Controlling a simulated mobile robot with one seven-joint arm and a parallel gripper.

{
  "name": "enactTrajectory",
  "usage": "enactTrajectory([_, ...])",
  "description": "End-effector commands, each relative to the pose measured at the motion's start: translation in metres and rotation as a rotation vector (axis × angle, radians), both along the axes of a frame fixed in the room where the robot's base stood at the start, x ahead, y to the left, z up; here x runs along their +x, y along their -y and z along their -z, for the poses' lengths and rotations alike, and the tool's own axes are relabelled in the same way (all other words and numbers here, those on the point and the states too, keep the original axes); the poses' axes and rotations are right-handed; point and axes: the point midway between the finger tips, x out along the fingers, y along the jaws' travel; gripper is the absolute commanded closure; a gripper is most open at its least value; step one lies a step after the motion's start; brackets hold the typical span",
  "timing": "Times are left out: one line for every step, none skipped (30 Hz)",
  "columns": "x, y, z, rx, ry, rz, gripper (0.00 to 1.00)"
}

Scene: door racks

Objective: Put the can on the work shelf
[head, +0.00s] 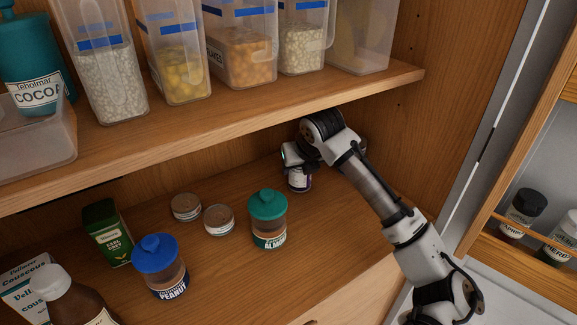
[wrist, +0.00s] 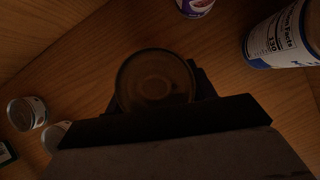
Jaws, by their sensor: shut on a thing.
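My gripper (head: 297,160) is low over the lower wooden shelf board (head: 335,215), right of the green-lidded jar. It is shut on a can, whose round, ringed top (wrist: 155,78) shows between the dark jaws (wrist: 158,105) in the wrist view. In the head view a small can with a white and purple label (head: 299,181) shows just under the gripper and appears to be the held one. Its base is near the board; I cannot tell whether it touches. Which surface is the work shelf is not marked.
A purple can (wrist: 195,6) and a larger blue-and-white can (wrist: 283,38) stand close by. The green-lidded jar (head: 268,225), blue-lidded jar (head: 160,270), two flat tins (head: 186,207) and green box (head: 107,232) stand left. An upper shelf (head: 230,122) holds several containers overhead.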

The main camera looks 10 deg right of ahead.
Motion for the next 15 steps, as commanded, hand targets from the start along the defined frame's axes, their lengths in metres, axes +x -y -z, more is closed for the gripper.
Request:
enactTrajectory([-0.0013, 0.0037, 0.0024, 0.0, 0.002, 0.001, 0.76])
enactTrajectory([-0.0019, 0.0049, 0.003, 0.0, 0.002, 0.0, 0.76])
enactTrajectory([-0.0025, 0.0063, 0.0037, 0.0, 0.002, 0.0, 0.76])
enactTrajectory([-0.0029, 0.007, 0.0039, 0.0, 0.002, 0.0, 0.76])
enactTrajectory([-0.0031, 0.0076, 0.0041, 0.0, 0.002, 0.0, 0.76])
enactTrajectory([-0.0032, 0.0081, 0.0041, 0.001, 0.002, -0.001, 0.76])
enactTrajectory([-0.0034, 0.0083, 0.0041, 0.001, 0.002, -0.001, 0.76])
enactTrajectory([-0.0034, 0.0083, 0.0041, 0.001, 0.002, -0.001, 0.76])
enactTrajectory([-0.0033, 0.0082, 0.004, 0.001, 0.002, -0.001, 0.76])
enactTrajectory([-0.0033, 0.0082, 0.0039, 0.001, 0.002, -0.001, 0.76])
enactTrajectory([-0.0033, 0.0081, 0.0039, 0.001, 0.002, -0.001, 0.76])
enactTrajectory([-0.0032, 0.0081, 0.0038, 0.001, 0.002, -0.001, 0.76])
enactTrajectory([-0.0032, 0.008, 0.0038, 0.001, 0.002, -0.001, 0.76])
enactTrajectory([-0.0032, 0.0079, 0.0042, 0.001, 0.002, -0.001, 0.76])
enactTrajectory([-0.0032, 0.0079, 0.0055, 0.001, 0.002, -0.001, 0.76])
